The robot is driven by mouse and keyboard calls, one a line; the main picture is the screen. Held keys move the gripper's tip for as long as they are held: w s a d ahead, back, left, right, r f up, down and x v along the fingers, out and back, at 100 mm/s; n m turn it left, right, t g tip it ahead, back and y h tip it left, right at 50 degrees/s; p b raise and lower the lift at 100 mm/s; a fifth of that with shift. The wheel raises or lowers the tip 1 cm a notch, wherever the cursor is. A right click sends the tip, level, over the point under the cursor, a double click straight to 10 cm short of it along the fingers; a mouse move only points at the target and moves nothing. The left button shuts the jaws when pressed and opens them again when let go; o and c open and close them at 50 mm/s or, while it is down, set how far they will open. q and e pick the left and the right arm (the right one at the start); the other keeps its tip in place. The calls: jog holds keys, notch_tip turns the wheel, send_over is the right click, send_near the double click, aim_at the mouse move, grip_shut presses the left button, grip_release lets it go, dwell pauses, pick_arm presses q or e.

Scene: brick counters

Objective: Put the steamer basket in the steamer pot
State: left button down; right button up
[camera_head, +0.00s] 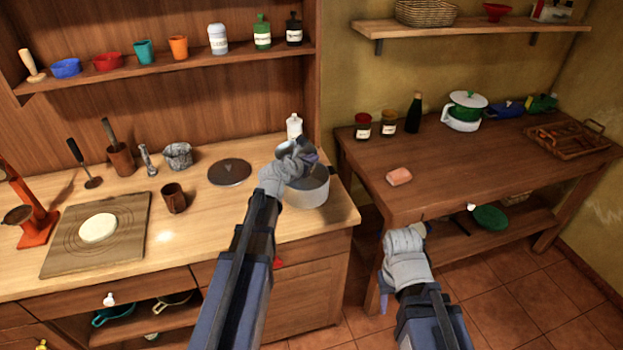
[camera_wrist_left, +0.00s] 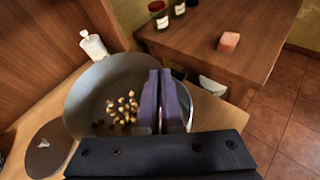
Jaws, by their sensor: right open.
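A round grey metal vessel (camera_head: 308,193) stands at the right end of the light counter. In the left wrist view its wide bowl (camera_wrist_left: 92,85) holds several small tan pieces and some dark spots. I cannot tell whether this is the steamer basket, the steamer pot, or one inside the other. My left gripper (camera_head: 300,155) is over it, fingers pointing down. In the wrist view its two dark fingers (camera_wrist_left: 161,75) are close together by the vessel's right side; whether they pinch its rim is unclear. My right gripper (camera_head: 407,235) is open in front of the dark table.
A round dark lid (camera_head: 230,172) lies left of the vessel. A white bottle (camera_head: 294,126) stands behind it. The dark table (camera_head: 455,165) carries a pink block (camera_head: 399,177), jars, and a white pot with a green-topped lid (camera_head: 466,110). A board with dough (camera_head: 98,228) lies left.

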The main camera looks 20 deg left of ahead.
pick_arm(q)
jog(key=shift+f+b, duration=1.75)
jog(key=shift+f, duration=0.25)
jog(key=shift+f, duration=0.1)
jog(key=shift+f+b, duration=0.4)
jog(key=shift+b, duration=0.1)
jog(key=c, duration=1.1)
grip_release()
jog(key=shift+r, duration=0.1)
jog(key=shift+r+p, duration=0.25)
jog(key=shift+p, duration=0.1)
jog(key=shift+r+p, duration=0.45)
jog(key=p+v, duration=0.1)
jog(key=v, duration=0.3)
jog(key=p+v, duration=0.1)
jog(key=v, duration=0.3)
jog(key=p+v, duration=0.2)
jog(key=v, duration=0.2)
jog(key=shift+f, duration=0.3)
